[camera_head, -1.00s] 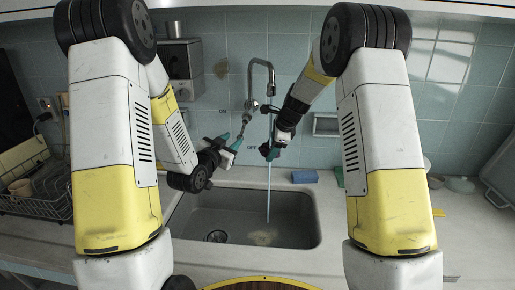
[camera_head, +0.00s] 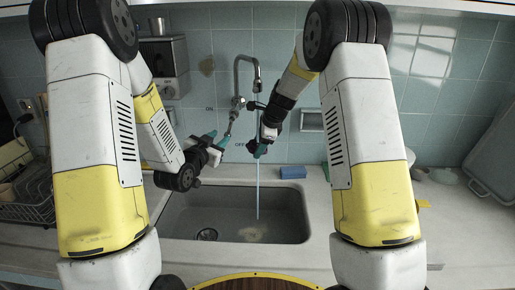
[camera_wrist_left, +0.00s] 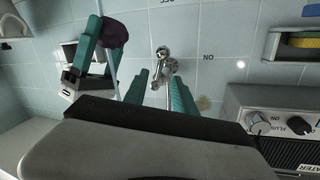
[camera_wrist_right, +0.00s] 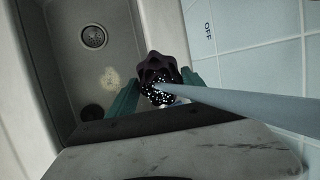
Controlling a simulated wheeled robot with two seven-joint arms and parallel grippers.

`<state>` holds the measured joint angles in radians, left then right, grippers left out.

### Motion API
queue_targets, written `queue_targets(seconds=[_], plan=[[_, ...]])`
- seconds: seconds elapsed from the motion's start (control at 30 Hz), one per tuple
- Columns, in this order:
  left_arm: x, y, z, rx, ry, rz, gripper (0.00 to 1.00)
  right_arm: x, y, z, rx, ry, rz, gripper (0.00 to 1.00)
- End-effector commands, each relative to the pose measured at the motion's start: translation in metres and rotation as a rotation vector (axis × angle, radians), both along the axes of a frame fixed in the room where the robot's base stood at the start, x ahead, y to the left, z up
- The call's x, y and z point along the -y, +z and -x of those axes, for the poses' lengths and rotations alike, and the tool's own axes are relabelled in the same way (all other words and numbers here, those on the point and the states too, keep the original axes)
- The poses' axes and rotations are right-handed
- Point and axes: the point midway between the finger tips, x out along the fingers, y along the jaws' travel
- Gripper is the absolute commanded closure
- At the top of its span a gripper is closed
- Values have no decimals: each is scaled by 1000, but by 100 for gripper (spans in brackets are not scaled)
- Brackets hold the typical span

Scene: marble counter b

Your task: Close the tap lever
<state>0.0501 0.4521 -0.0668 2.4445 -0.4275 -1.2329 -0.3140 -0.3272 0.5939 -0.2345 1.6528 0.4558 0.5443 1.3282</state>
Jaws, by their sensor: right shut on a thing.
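The chrome tap (camera_head: 238,102) stands at the wall above the sink, and water (camera_head: 258,195) runs down from its spout. A thin lever (camera_head: 230,122) slants down from the tap body. My left gripper (camera_head: 222,142) is beside it; in the left wrist view its teal fingers (camera_wrist_left: 160,95) are apart, with the tap's stem showing between them. My right gripper (camera_head: 258,151) is just right of the OFF mark. I cannot tell how the knob joins the tap.
The grey sink (camera_head: 175,215) lies below both grippers. A blue sponge (camera_head: 292,172) is on the counter behind it. A dish rack (camera_head: 30,212) stands at the left, and a heater box (camera_head: 165,65) hangs on the wall. The counter right of the sink is mostly clear.

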Motion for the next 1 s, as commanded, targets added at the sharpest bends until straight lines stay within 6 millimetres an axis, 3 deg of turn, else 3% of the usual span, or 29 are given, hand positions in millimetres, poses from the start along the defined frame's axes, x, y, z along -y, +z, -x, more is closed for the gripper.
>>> queue_targets(seconds=[0.17,0.33,0.47,0.7,1.0], plan=[[0,0,0,0,0,0,68,0,0,0,1,0,0,82],[-4,-1,-6,-18,14,-6,100,0,0,0,1,0,0,82],[-19,-5,-25,-86,60,-23,100,0,0,0,1,0,0,82],[-66,-8,-67,-317,213,-15,100,0,0,0,1,0,0,82],[-101,14,-80,-636,356,111,100,0,0,0,1,0,0,82]])
